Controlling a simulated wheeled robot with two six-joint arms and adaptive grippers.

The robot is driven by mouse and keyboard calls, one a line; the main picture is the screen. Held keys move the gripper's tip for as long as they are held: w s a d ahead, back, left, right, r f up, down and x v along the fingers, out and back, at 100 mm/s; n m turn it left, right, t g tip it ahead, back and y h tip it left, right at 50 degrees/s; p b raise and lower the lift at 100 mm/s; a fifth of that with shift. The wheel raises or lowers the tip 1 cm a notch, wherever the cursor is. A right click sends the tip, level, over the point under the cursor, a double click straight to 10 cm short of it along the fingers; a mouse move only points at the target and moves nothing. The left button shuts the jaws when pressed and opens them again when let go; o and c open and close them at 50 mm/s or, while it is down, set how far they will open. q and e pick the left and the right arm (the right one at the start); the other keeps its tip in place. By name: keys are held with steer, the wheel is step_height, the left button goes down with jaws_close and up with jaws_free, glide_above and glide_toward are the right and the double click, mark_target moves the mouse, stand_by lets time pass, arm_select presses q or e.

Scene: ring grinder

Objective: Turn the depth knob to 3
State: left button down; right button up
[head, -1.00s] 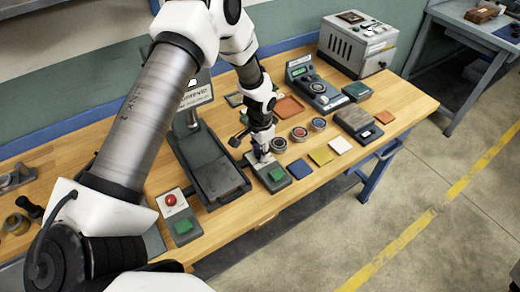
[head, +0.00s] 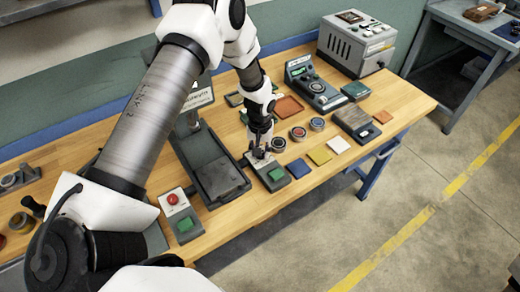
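My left gripper (head: 260,151) comes down from above onto the back end of a small grey control box (head: 278,184) with a pale top plate and a green button (head: 276,174). The fingertips are at or just above the plate. They hide what lies under them, so a knob there cannot be made out, nor whether they touch or grip it. The finger opening is too small to judge. A dark unit with a green display and a round dial (head: 316,87) stands farther back. No number is readable. My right gripper is not in view.
A press-like machine with a dark flat bed (head: 218,177) stands left of the gripper. A box with a red button (head: 172,198) is in front. Round pots (head: 298,132) and coloured tiles (head: 319,154) lie to the right. A grey cabinet (head: 356,44) stands at the back.

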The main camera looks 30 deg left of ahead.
arm_select(q)
steer(key=shift+w+r, duration=0.2)
steer(key=shift+w, duration=0.1)
steer(key=c, duration=1.1)
jaws_free()
steer(key=shift+c, duration=0.2)
steer(key=o, duration=0.3)
steer(key=shift+s+f, duration=0.1)
steer(key=shift+s, duration=0.05)
step_height(320, 180, up, 12)
steer(key=shift+a, duration=0.1)
